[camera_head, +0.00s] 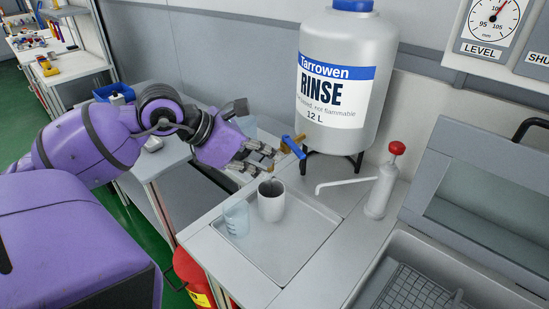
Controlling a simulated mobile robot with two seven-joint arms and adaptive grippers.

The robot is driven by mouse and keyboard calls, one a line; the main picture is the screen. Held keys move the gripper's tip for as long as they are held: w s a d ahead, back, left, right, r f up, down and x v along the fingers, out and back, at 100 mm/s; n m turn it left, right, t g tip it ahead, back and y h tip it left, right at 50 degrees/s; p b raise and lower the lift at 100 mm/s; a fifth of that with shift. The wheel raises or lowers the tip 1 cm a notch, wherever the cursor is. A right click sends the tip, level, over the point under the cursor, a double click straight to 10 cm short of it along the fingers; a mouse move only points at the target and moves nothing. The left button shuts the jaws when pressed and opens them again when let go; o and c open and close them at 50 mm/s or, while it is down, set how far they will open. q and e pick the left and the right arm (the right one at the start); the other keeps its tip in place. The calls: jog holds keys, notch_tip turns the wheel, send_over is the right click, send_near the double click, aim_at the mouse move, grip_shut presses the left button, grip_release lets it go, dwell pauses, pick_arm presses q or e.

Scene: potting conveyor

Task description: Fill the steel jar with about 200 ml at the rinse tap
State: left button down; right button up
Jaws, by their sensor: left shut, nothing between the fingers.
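The steel jar (271,205), a plain grey open cylinder, stands upright on the shallow tray (290,252) below the rinse tank's tap. Its inside is dark and I cannot tell a liquid level. The white rinse tank (345,70), with a blue band marked RINSE and 12 L, stands on a dark stand. Its tap has a blue lever (294,147) at the tank's lower left. My left gripper (268,158) is shut and empty, just left of the lever and above the jar. I cannot tell whether it touches the tap. My right gripper is out of view.
A clear beaker (236,218) stands on the tray left of the jar. A white pump dispenser (382,190) with a red knob and long spout stands to the right. A sink (425,265) lies at lower right.

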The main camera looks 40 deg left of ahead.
pick_arm(q)
jog(key=shift+w+d, duration=0.3)
jog(key=shift+w, duration=0.2)
jog(key=shift+w+d, duration=0.25)
jog(key=shift+w, duration=0.25)
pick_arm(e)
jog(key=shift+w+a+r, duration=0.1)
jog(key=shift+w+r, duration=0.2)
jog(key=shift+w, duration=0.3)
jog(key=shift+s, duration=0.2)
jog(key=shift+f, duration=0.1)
